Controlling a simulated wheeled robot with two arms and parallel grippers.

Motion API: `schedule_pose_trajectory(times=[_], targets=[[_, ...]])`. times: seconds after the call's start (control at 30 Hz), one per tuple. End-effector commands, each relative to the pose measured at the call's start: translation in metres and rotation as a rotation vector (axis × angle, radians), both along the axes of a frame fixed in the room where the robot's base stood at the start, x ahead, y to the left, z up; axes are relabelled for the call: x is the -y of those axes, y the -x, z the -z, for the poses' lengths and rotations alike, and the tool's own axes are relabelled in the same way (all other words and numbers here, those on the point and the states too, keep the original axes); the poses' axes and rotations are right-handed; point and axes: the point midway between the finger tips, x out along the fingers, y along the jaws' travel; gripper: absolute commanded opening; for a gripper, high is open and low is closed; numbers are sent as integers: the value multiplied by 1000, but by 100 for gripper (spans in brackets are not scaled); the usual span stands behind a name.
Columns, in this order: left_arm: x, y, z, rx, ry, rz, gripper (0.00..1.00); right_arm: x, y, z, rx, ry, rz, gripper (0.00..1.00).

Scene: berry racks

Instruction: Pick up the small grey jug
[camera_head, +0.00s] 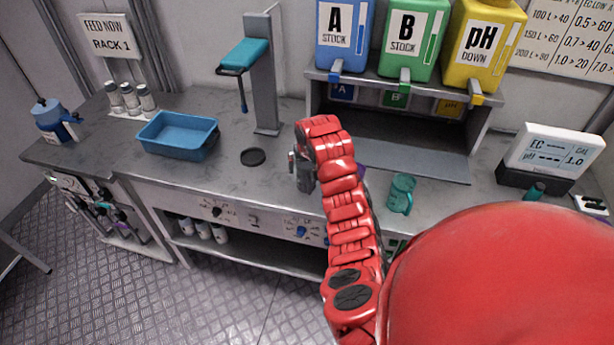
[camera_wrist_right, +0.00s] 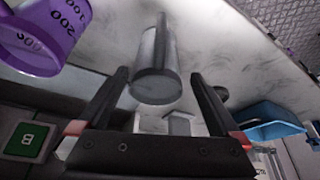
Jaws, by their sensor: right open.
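The small grey jug (camera_wrist_right: 157,68) shows in the right wrist view, framed between the two fingers of my right gripper (camera_wrist_right: 160,76). The fingers are apart, with a gap on each side of the jug. I cannot tell how far it reaches in between them. In the head view my right gripper (camera_head: 304,172) is low over the worktop, at the end of the red arm. The arm and gripper largely cover the jug there, and I cannot separate it clearly from the dark gripper. My left gripper is not in view.
A purple jug (camera_wrist_right: 45,35) with numbers stands close by, mostly behind my arm in the head view. A teal jug (camera_head: 401,193) stands right of it. A blue tray (camera_head: 178,150), a black disc (camera_head: 253,157) and a grey stand (camera_head: 264,80) are left. The bottle shelf (camera_head: 400,85) is behind.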

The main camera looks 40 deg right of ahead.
Motion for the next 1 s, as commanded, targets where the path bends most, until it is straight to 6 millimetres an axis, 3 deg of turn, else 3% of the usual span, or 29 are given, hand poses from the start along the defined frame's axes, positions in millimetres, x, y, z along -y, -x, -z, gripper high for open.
schedule_pose_trajectory(times=[0.33,0.6,0.87,1.0], targets=[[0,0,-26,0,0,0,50,8,-10,24,-3,-3,1,100],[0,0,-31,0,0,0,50,12,-18,45,1,-2,0,100],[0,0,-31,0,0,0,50,12,-18,48,1,0,0,100],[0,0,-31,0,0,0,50,12,-18,47,1,0,0,78]])
